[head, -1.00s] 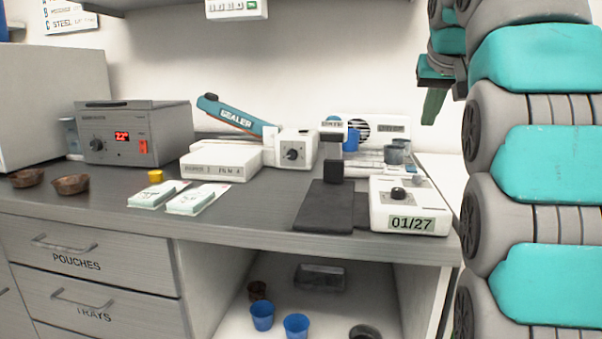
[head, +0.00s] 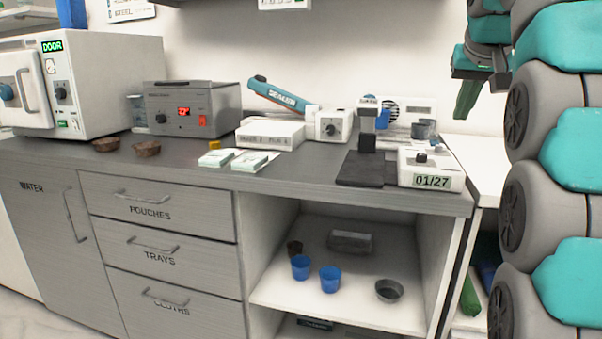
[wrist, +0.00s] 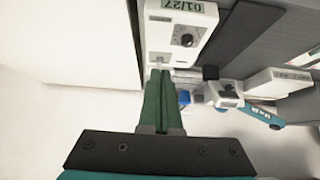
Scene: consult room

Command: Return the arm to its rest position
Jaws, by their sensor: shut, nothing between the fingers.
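My gripper (head: 467,99) hangs at the upper right of the head view, with its green fingers pointing down. In the wrist view its two green fingers (wrist: 163,103) lie side by side, shut with nothing between them. It is in the air, apart from the counter. My arm's grey and teal links fill the right side of the head view.
The dark counter (head: 320,172) bears a date stamp device (head: 430,168) reading 01/27, a sealer (head: 275,95), a white box (head: 270,134), pouch stacks, brown bowls and a grey heater unit (head: 190,108). A steriliser (head: 105,75) stands left. Blue cups (head: 330,279) stand on the open shelf below.

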